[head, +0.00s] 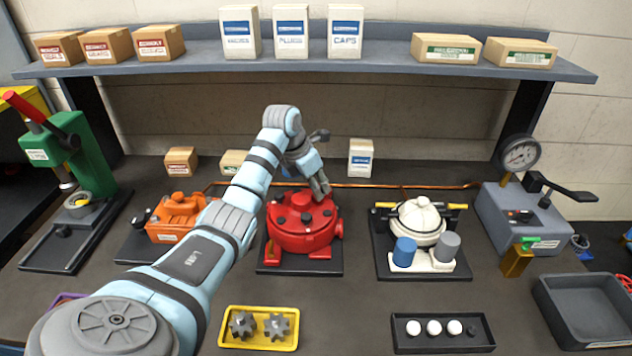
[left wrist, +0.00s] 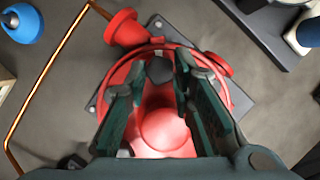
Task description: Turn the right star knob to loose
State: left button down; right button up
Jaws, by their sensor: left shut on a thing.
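The red motor housing (head: 300,238) sits on a dark base plate at the middle of the bench, with several small black knobs on its top. My left gripper (head: 322,188) reaches down over the housing's back right part. In the left wrist view, a black star knob (left wrist: 160,70) lies between the fingertips of my left gripper (left wrist: 159,66), against the red housing (left wrist: 165,132). The gripper is shut on this knob; the fingers hide part of its sides. I cannot read any loose or tight marking. My right gripper is not in view.
An orange motor (head: 172,222) stands left and a white motor (head: 418,222) right. A yellow tray (head: 258,343) with two gears and a black tray (head: 400,345) with white balls lie in front. A copper pipe (head: 385,186) runs behind. A shelf (head: 300,65) spans above.

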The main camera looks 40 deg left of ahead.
pick_arm(q)
jog(key=n+p, duration=0.1)
jog(key=n+y+p, duration=0.1)
jog(key=n+p, duration=0.1)
jog(key=shift+d+r, duration=0.15)
jog(key=shift+r, duration=0.1)
jog(key=shift+d+f+n+y+p, duration=0.1)
jog(key=shift+n+y+p, duration=0.5)
jog(key=shift+n, duration=0.4)
jog(key=shift+f+n+p, duration=0.1)
jog(key=shift+n+p, duration=0.3)
jog(key=shift+n, duration=0.3)
jog(key=c, duration=1.4)
grip_release()
jog(key=shift+o, duration=0.2)
